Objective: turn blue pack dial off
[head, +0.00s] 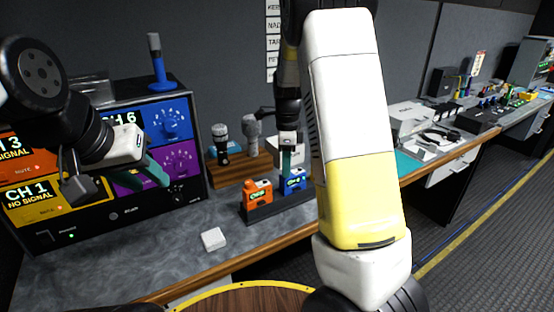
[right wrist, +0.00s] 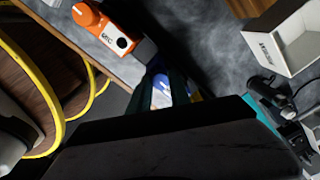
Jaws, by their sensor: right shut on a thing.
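The blue pack (head: 294,183) stands in a dark holder on the counter, to the right of the orange pack (head: 257,194). My right gripper (head: 287,160) points down onto the top of the blue pack and is shut on its dial. The dial is hidden between the fingers, so its setting cannot be read. In the right wrist view, part of the blue pack (right wrist: 161,92) shows between the dark fingers. My left gripper (head: 152,172) is in front of the panel rack at the left, away from the packs. Its finger gap is unclear.
The panel rack (head: 187,191) has coloured channel panels and knobs. Microphones (head: 221,137) stand on a wooden block (head: 228,174) behind the packs. A small white box (head: 213,239) lies on the counter in front. An open white box (right wrist: 290,40) is near the right gripper.

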